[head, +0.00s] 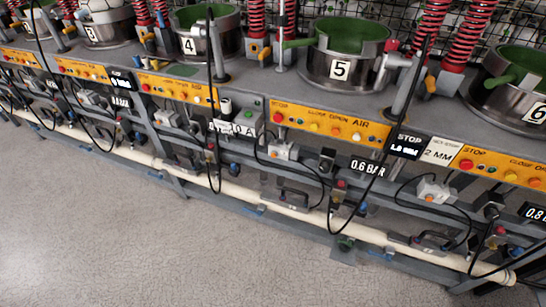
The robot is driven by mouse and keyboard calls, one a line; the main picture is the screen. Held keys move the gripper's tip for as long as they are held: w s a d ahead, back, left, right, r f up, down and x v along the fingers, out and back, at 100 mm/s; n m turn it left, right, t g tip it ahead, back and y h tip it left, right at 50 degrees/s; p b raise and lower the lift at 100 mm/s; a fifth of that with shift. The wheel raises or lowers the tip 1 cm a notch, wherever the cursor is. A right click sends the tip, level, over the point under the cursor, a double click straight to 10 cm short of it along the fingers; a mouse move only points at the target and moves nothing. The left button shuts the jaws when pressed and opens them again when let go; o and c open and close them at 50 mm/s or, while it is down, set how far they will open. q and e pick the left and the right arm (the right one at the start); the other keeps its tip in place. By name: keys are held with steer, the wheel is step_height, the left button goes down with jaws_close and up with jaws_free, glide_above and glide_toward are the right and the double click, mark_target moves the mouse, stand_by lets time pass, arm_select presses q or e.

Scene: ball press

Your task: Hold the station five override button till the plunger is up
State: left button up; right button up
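Station five's round metal pot (345,75) carries a "5" plate and stands right of centre at the top. Its inside is green, and a green handle sticks out to the left. Below it is an orange panel (330,126) marked STOP, CLOSE, OPEN and AIR, with a red button (278,117) at its left end and smaller buttons beside it. A small grey box (283,151) hangs under the panel. I cannot tell which control is the override button, nor the plunger's height. Neither of my grippers is in view.
Pots four (205,35) and six (510,90) flank station five, with similar orange panels. A "0.6 BAR" display (367,167) sits below. Black cables hang in front of the bench. A pale pipe (300,213) runs along its low front. The floor (110,235) before it is clear.

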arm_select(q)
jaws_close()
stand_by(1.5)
